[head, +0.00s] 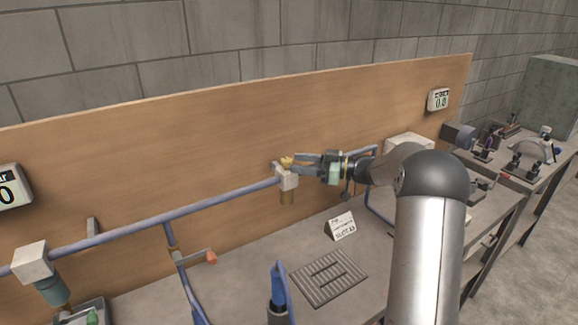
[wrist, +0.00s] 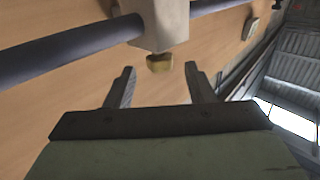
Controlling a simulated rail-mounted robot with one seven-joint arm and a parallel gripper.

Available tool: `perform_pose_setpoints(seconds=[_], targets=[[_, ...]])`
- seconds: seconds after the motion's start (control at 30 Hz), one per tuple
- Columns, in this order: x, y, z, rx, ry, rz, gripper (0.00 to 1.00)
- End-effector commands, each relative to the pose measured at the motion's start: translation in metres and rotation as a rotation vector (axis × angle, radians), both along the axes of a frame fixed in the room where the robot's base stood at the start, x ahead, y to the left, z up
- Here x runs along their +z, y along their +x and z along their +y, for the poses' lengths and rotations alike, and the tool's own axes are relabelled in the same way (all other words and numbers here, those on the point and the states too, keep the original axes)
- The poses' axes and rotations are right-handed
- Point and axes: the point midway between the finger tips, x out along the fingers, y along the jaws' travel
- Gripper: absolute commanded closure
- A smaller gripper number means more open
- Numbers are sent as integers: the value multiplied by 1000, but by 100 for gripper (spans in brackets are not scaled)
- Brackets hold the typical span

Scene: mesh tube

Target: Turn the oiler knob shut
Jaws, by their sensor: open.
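The wrist view shows the knob (wrist: 159,63) against the pale block (wrist: 165,25). My gripper (head: 300,164) comes from the right, with its fingers pointing left at the knob. In the wrist view, my gripper (wrist: 160,72) is open and empty, and the knob appears in line with the gap, around the fingertips. I cannot tell whether either finger touches it.
The blue pipe (head: 160,220) runs along the wooden board (head: 200,140). A block with a teal bowl (head: 52,290) hangs at left. A lever with an orange end (head: 211,257), a blue upright part (head: 279,290), a label card (head: 341,226) and a slotted grate (head: 328,276) are below.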

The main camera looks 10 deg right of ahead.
Motion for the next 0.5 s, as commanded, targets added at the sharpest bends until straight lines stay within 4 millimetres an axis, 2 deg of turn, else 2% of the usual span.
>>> perform_pose_setpoints(seconds=[0.1, 0.3, 0.5], targets=[[-4, -12, -29, -4, -2, -2, 51], [-4, -32, -73, -3, -3, -2, 51], [-2, -46, -104, -1, -1, -3, 51]])
